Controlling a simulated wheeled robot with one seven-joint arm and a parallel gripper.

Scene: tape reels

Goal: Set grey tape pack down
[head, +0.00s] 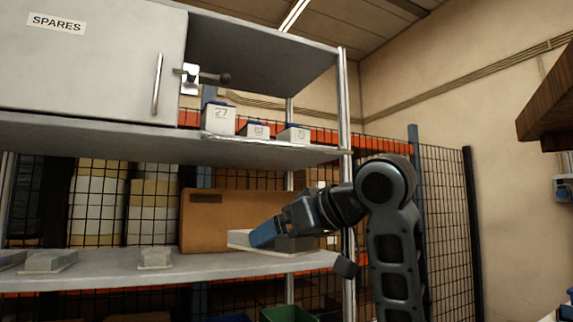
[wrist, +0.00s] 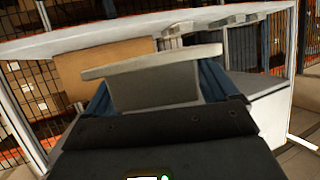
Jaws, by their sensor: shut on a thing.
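In the head view my gripper (head: 266,234) is shut on the grey tape pack (head: 293,243) at the right end of the lower shelf (head: 205,264). The finger hides part of the pack there. I cannot tell whether the pack touches the shelf or hangs just above it.
A brown box (head: 222,218) stands close behind the pack. Other pale packs (head: 155,258) lie further left, with bare shelf between. Numbered boxes (head: 218,118) stand on the shelf above. A metal post (head: 348,285) stands at the shelf's right end.

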